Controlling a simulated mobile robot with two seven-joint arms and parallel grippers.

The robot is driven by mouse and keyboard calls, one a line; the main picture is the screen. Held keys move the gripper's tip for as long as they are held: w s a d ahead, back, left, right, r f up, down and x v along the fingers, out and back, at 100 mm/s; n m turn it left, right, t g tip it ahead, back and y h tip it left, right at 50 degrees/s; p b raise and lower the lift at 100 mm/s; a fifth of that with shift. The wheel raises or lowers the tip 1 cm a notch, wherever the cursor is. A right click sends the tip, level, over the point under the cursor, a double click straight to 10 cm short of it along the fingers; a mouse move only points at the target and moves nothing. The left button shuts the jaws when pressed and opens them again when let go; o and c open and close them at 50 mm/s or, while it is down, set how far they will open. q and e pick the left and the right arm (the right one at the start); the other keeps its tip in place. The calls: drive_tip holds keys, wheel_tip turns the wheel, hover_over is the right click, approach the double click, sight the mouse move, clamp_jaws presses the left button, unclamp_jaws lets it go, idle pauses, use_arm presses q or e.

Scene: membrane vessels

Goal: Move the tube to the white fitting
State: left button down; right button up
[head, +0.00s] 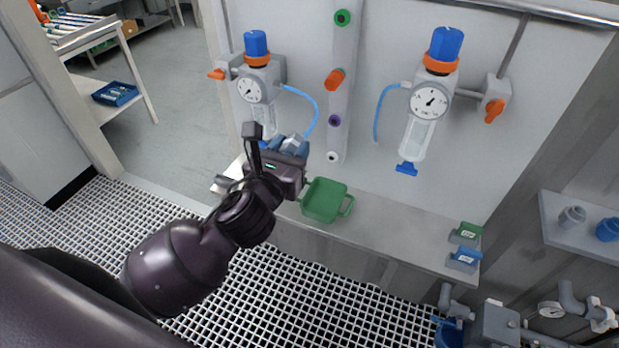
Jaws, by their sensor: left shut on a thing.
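A light blue tube (315,101) leaves the left filter vessel (259,85) and curves right and down to my left gripper (289,147). The gripper is shut at the tube's lower end, low in front of the left vessel; the exact grip is partly hidden. The white fitting (332,157) is the lowest on the upright grey strip, a little right of the gripper and apart from it. Above it on the strip are a purple fitting (334,121), an orange fitting (335,80) and a green fitting (342,18). My right gripper is not in view.
A green tray (325,201) stands on the ledge (400,225) below the strip. The right vessel (420,125) has its own hanging blue tube (378,115). Small green (467,233) and blue (464,260) holders sit at the ledge's right end.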

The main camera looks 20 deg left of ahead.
use_arm(q)
drive_tip(key=shift+a, duration=0.1)
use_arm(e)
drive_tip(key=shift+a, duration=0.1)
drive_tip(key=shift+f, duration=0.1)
use_arm(q)
drive_tip(key=shift+w+f, duration=0.2)
drive_tip(key=shift+f, duration=0.1)
drive_tip(key=w+f+b, duration=0.6)
drive_tip(key=w+f, duration=0.1)
drive_tip(key=f, duration=0.4)
drive_tip(key=w+f+b, duration=0.6)
drive_tip(key=w+f, duration=0.1)
drive_tip(key=f, duration=0.4)
drive_tip(key=shift+w+d+f+h, duration=0.3)
drive_tip(key=shift+w+f, duration=0.1)
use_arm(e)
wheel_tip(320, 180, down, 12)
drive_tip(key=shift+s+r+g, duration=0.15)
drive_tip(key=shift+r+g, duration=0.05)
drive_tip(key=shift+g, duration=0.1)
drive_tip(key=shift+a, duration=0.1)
